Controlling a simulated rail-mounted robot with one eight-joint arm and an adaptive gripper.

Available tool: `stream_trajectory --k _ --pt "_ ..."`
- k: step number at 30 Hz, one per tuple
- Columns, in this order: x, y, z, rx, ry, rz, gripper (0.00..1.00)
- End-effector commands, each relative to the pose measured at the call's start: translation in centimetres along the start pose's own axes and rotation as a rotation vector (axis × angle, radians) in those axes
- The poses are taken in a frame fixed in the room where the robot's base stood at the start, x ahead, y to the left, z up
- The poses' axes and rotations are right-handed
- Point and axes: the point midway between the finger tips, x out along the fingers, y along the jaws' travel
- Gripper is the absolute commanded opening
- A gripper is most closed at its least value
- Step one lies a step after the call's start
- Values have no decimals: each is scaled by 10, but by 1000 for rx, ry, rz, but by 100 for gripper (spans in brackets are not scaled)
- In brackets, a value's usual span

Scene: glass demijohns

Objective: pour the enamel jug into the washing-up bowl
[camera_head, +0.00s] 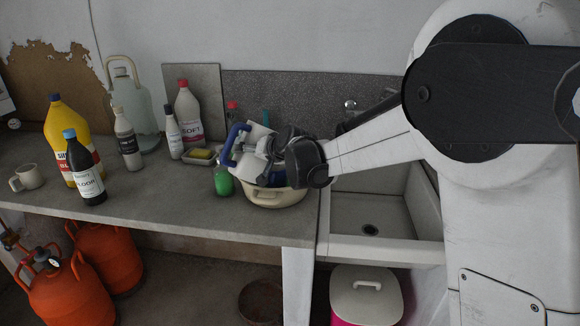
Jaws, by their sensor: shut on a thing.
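The enamel jug (259,130) is white with a blue handle (229,145) on its left side. It is tilted and sits over the cream washing-up bowl (277,197), above the worktop's front right part. My gripper (262,150) reaches in from the right and is shut on the jug. It hides much of the jug's body, and I cannot see the jug's mouth or any liquid. The jug and gripper also cover most of the bowl's inside.
A green bottle (223,181) stands close left of the bowl. A dish with a yellow sponge (202,153) lies behind it. Several bottles and a glass demijohn (133,110) stand further left. The sink (376,205) is right of the bowl. The front middle of the worktop (160,195) is clear.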

Motion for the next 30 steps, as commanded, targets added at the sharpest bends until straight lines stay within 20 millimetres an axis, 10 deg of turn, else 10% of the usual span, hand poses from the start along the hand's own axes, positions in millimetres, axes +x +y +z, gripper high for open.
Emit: stream_trajectory --k 30 --pt "2 7 -3 246 -108 -100 32"
